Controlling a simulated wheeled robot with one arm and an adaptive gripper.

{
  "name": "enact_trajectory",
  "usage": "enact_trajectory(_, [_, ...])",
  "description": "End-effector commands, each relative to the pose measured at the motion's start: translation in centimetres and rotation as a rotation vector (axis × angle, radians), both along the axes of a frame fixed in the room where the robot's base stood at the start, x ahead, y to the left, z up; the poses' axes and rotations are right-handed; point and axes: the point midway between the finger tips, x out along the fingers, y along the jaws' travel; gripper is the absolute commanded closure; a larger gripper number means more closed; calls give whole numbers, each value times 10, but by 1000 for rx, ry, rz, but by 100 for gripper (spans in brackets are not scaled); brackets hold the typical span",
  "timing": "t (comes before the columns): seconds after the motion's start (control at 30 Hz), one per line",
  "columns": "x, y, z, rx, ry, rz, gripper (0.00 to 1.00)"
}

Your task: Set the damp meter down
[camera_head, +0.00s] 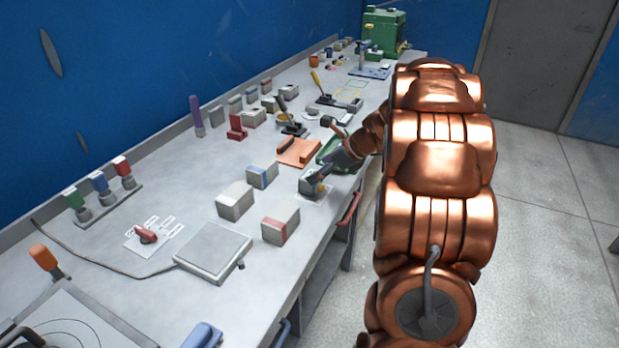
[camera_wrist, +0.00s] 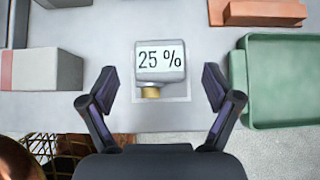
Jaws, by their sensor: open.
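The damp meter (camera_wrist: 160,62) is a small grey box with a "25 %" display and a brass-coloured end. In the wrist view it rests on a pale square marking (camera_wrist: 180,96) on the bench. My gripper (camera_wrist: 158,82) is open, with one finger to each side of the meter's near end and gaps between fingers and meter. In the head view the meter (camera_head: 309,186) is near the bench's front edge, partly covered by my gripper (camera_head: 325,178).
A green tray (camera_wrist: 240,75) lies close to the right of the meter, with an orange block (camera_wrist: 262,12) beyond. A grey box with a red band (camera_wrist: 42,70) stands to the left. Several small boxes and tools crowd the bench (camera_head: 125,290). Its front edge is near.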

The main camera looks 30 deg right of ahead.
Motion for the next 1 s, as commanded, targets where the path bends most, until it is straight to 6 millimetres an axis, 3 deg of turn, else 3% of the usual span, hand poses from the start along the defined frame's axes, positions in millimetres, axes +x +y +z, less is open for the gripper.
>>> enact_trajectory(0.3, [-28,-18,33,-2,0,-1,11])
enact_trajectory(0.67, [-35,-15,40,-9,2,17,11])
enact_trajectory(0.77, [-38,9,41,-52,6,101,11])
enact_trajectory(0.87, [-50,52,39,-128,14,266,11])
enact_trajectory(1.0, [-83,123,37,-270,12,583,11])
